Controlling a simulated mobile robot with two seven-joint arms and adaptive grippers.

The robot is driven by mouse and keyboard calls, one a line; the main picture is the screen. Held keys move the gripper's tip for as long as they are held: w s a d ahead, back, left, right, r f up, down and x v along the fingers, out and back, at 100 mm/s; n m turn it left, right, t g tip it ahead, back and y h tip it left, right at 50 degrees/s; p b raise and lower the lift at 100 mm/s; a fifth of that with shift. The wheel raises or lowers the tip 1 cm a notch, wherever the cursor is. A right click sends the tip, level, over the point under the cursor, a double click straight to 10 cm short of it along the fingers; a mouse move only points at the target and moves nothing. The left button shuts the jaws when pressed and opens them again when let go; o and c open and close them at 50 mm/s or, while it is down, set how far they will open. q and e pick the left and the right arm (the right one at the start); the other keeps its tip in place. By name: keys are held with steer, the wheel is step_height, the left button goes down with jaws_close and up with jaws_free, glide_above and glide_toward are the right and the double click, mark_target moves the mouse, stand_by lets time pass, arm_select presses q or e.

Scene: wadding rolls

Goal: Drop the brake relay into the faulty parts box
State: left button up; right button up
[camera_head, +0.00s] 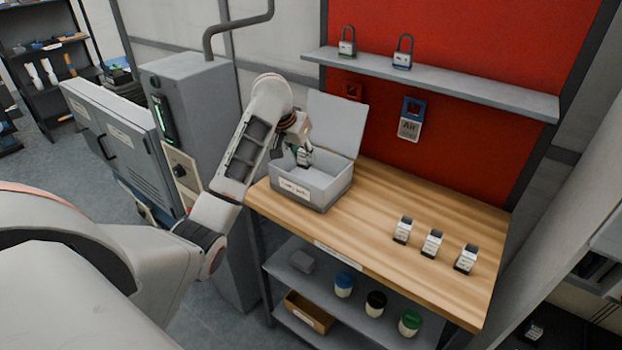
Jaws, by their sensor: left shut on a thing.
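The faulty parts box (318,196) is a grey box with a label on its front and its lid standing open at the back. It sits at the left end of the wooden workbench (375,205). My left gripper (304,153) is over the open box, shut on a small black and white relay (304,158). The relay appears to be at or just above the box's opening; its exact height is hard to tell. The label's wording is too small to read. My right gripper is not in view.
Three similar relays (433,243) stand at the bench's right end. A shelf (440,82) with two padlocks runs along the red panel. A grey cabinet (195,110) with an open door stands left of the bench. Jars and a cardboard box (309,312) are below.

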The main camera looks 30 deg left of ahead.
arm_select(q)
steer(key=shift+f, duration=0.35)
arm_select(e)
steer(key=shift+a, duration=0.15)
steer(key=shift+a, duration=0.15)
arm_select(q)
steer(key=o, duration=1.2)
steer(key=shift+r, duration=0.1)
steer(key=shift+v, duration=5.9)
